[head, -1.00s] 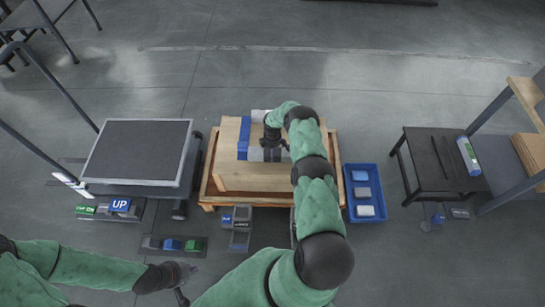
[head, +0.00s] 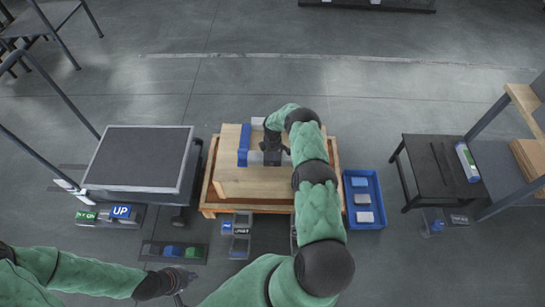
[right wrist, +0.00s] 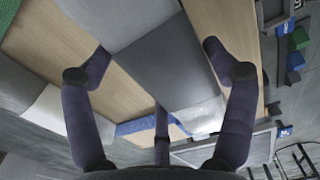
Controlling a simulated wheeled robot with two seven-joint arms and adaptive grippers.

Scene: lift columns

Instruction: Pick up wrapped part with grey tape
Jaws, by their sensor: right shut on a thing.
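The wrapped part with grey tape (right wrist: 165,65) has pale wrapping at both ends and a wide dark grey band across its middle. My right gripper (head: 272,156) is shut on it, with fingers along both sides in the right wrist view (right wrist: 160,85). In the head view the part is mostly hidden under the gripper. A pale part with blue tape (head: 243,146) lies just left of it on a wooden box (head: 240,185); its blue band also shows in the right wrist view (right wrist: 133,126). My left gripper (head: 184,283) is at the bottom left, its jaws too small to read.
A blue tray (head: 365,223) with several small blocks stands right of the wooden box. A black table (head: 440,165) stands further right.

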